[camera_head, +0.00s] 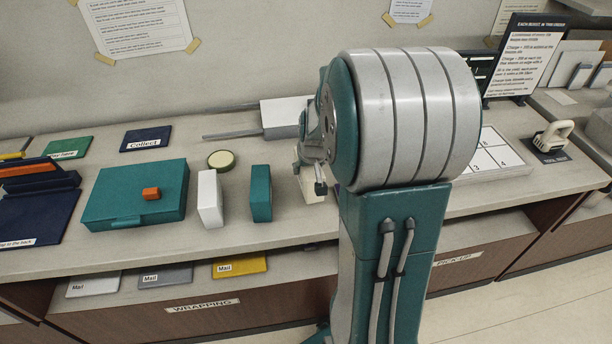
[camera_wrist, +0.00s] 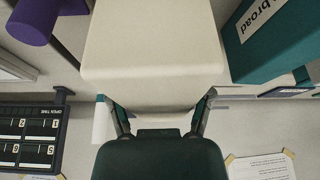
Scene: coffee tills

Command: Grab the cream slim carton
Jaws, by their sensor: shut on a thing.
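The cream slim carton (camera_wrist: 153,50) fills the upper middle of the wrist view, between the two fingers of my gripper (camera_wrist: 158,98). The fingers press on its two sides. In the head view a small cream part of the carton (camera_head: 312,190) shows beside my arm, over the counter. My arm hides most of the carton and of my gripper there. I cannot tell whether the carton's base touches the counter.
Left on the counter (camera_head: 250,232) are a teal slim box (camera_head: 261,194), a white slim box (camera_head: 210,198), a round tin (camera_head: 221,159) and a teal case (camera_head: 110,195) bearing an orange block (camera_head: 151,193). A purple cylinder (camera_wrist: 36,20) and teal box (camera_wrist: 265,40) flank the carton.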

